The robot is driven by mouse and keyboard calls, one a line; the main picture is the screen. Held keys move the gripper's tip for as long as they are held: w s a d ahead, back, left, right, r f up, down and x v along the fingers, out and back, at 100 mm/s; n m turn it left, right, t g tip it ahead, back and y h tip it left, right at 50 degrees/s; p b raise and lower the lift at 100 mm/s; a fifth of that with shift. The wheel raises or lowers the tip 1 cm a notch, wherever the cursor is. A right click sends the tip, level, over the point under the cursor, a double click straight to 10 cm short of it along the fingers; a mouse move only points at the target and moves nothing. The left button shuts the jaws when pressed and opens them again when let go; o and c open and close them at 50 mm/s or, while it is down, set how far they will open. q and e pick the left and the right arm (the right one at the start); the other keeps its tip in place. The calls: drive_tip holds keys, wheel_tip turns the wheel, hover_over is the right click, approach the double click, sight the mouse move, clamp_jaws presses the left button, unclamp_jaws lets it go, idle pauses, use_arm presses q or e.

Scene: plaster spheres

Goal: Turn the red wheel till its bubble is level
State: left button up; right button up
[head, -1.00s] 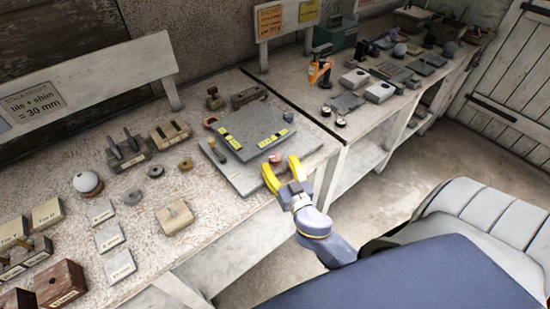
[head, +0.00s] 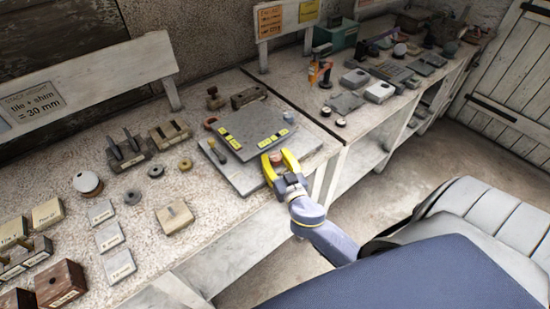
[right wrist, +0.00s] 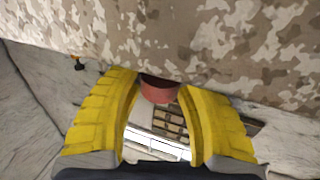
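The red wheel (head: 275,159) sits at the front edge of a grey levelling plate (head: 250,130) on the bench. My right gripper (head: 277,155) is open, with its yellow fingers on either side of the wheel. In the right wrist view the red wheel (right wrist: 160,90) shows between the two fingertips (right wrist: 160,84); I cannot tell whether they touch it. Yellow-marked level vials (head: 231,141) lie along the plate's left side, and another (head: 273,138) lies near the wheel. The bubbles are too small to read. My left gripper is not in view.
A blue knob (head: 289,117) stands at the plate's right corner and a brass-coloured one (head: 212,144) at its left. Labelled tiles (head: 110,236) and wooden blocks (head: 174,217) lie to the left. The front bench edge runs just beneath my right gripper.

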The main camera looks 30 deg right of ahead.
drive_tip(key=c, duration=0.7)
drive_tip(key=shift+n+y, duration=0.3)
drive_tip(key=shift+y, duration=0.2)
drive_tip(key=n+y, duration=0.1)
drive_tip(key=y, duration=0.1)
drive_tip(key=n+y, duration=0.2)
drive_tip(key=y, duration=0.1)
drive_tip(key=shift+n+y, duration=0.3)
drive_tip(key=shift+n+g+y, duration=0.7)
drive_tip(key=shift+n+y, duration=0.45)
drive_tip(key=shift+y, duration=0.5)
drive_tip(key=shift+n+g+y, duration=0.7)
drive_tip(key=shift+n+y, duration=0.45)
drive_tip(key=shift+y, duration=0.8)
drive_tip(key=o, duration=1.3)
drive_tip(key=shift+c, duration=0.2)
drive_tip(key=v, duration=1.2)
